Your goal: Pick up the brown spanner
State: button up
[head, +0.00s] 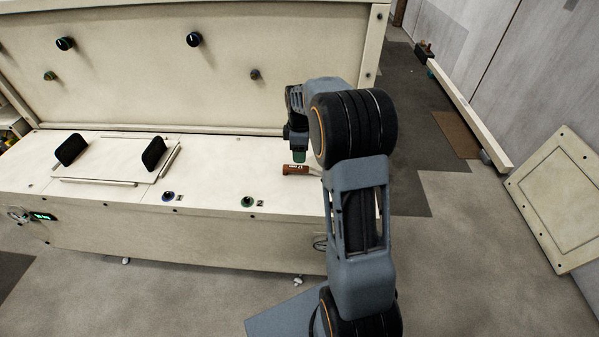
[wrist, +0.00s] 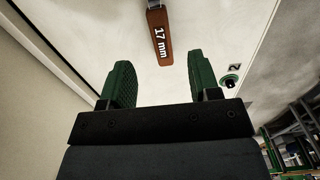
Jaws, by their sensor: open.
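The brown spanner (head: 296,169) lies on the cream top of the hopper bench, near its right end. In the wrist view its brown handle (wrist: 161,38), marked "17 mm" in white, lies ahead of the fingertips and roughly between their lines. Its far end is cut off by the top of that view. My gripper (wrist: 160,80) has two green fingers spread apart with nothing between them. In the head view my gripper (head: 299,157) is just above and behind the spanner, and my arm hides part of the bench to the right.
A raised back panel (head: 130,60) with dark knobs stands behind the bench. Two black paddles (head: 153,153) and a flat lid (head: 110,165) are at the left. Small knobs (head: 247,202) sit along the front edge. The bench top between lid and spanner is clear.

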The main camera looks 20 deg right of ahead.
aim_at(300, 167)
jog(key=shift+f+b, duration=0.95)
jog(key=shift+f, duration=2.95)
jog(key=shift+c, duration=0.2)
jog(key=c, duration=1)
jog(key=shift+r, duration=0.15)
